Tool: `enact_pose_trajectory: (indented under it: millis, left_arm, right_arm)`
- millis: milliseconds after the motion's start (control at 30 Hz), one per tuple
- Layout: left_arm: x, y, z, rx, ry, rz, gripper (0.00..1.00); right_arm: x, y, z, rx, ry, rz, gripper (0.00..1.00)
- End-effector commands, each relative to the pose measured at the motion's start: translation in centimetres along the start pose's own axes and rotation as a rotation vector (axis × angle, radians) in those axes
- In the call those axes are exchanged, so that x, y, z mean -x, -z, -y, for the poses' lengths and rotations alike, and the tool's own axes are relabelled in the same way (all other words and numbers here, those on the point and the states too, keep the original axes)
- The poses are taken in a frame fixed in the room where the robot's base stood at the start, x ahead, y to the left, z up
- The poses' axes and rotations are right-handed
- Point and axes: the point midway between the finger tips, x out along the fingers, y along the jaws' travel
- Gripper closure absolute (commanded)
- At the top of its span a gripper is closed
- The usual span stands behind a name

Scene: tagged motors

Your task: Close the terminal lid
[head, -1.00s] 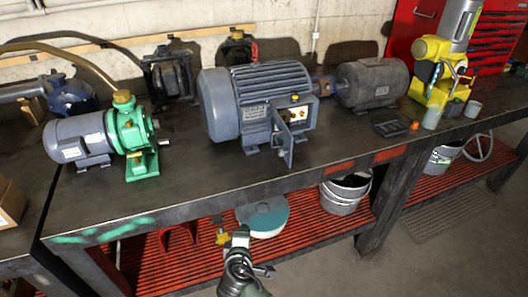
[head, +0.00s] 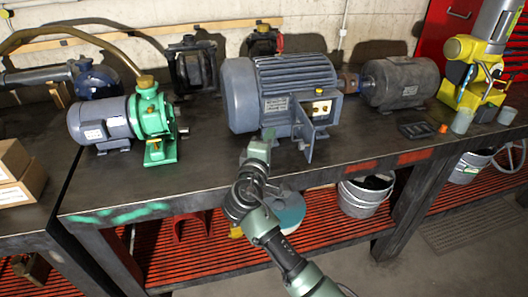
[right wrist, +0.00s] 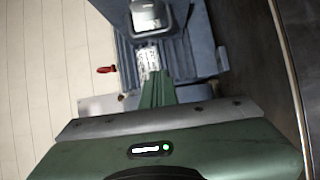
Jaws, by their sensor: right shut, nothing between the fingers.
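The large blue-grey motor (head: 240,92) stands on the bench. The terminal box (head: 320,108) on its side is open, with light contacts and a yellow spot showing inside. Its grey lid (head: 308,140) stands swung out toward the bench's front edge. My right gripper (head: 268,134) is shut and empty in front of the motor, left of the lid and apart from it in the picture. In the right wrist view its shut fingers (right wrist: 157,90) point at the motor (right wrist: 190,45); whether they touch it I cannot tell. My left gripper is not in view.
A green pump with a grey motor (head: 148,122) stands to the left, and a dark grey motor (head: 398,82) to the right. A black tray (head: 418,130), cups and a yellow machine (head: 472,75) are farther right. The bench top between pump and large motor is clear.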

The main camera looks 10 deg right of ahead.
Motion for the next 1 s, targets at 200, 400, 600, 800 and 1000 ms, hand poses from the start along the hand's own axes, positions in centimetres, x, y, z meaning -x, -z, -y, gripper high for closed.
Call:
enact_pose_trajectory:
  millis: [200, 400, 600, 800, 1000]
  left_arm:
    - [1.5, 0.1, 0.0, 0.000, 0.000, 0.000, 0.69]
    - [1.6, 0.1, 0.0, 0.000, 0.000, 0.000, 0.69]
    - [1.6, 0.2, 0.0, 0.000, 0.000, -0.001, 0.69]
    - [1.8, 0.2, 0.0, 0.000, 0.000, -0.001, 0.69]
    - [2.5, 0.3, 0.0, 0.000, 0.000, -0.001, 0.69]
  right_arm:
    - [-0.5, -3.1, -0.1, 0.004, 0.003, 0.001, 1.00]
    - [-0.6, -3.7, 0.1, 0.002, 0.003, 0.000, 1.00]
    - [-0.6, -3.7, 0.1, 0.002, 0.003, 0.000, 1.00]
    - [-0.6, -3.9, 0.0, 0.003, 0.003, -0.009, 1.00]
    - [-0.5, -4.5, 0.0, 0.004, 0.004, -0.054, 1.00]
